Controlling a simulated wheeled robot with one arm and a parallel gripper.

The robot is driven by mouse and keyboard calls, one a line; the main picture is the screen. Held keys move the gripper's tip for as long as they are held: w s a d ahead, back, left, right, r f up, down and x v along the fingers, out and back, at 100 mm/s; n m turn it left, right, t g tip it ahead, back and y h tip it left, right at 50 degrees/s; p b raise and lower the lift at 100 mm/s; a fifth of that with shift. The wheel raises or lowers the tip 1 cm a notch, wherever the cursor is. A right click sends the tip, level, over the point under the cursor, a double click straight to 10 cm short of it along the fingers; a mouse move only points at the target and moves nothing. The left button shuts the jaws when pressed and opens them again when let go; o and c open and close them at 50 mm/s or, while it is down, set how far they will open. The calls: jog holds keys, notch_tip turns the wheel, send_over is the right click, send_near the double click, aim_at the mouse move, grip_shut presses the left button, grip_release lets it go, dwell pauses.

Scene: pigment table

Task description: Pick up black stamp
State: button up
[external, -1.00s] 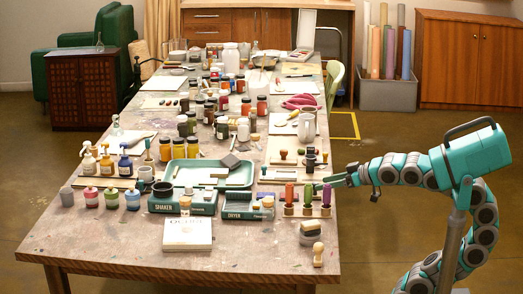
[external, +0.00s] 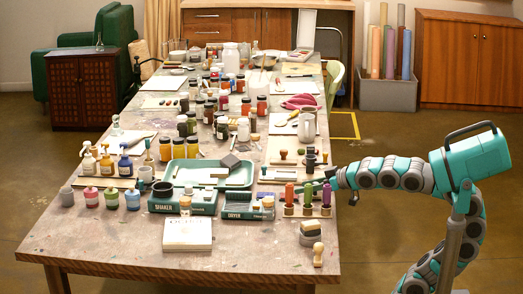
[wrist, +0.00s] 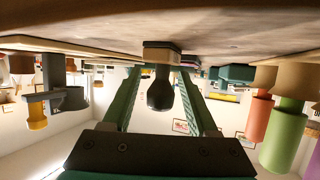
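The black stamp (wrist: 160,92) shows in the wrist view, which looks upside down. It has a dark rounded handle, a pale wooden band and a dark base against the table surface. My gripper (wrist: 160,72) is open, with one green finger on each side of the handle. Gaps show between the handle and both fingers. In the external view my gripper (external: 318,183) is low over the table's right edge, just behind the row of coloured handles. The black stamp cannot be surely picked out there.
Orange (external: 289,193), purple and green (external: 327,193) upright handles stand close in front of my gripper. More small stamps stand behind it, one with a brown top (external: 283,154). A green tray (external: 180,171) lies to the left.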

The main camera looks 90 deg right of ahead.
grip_shut()
dwell(0.6)
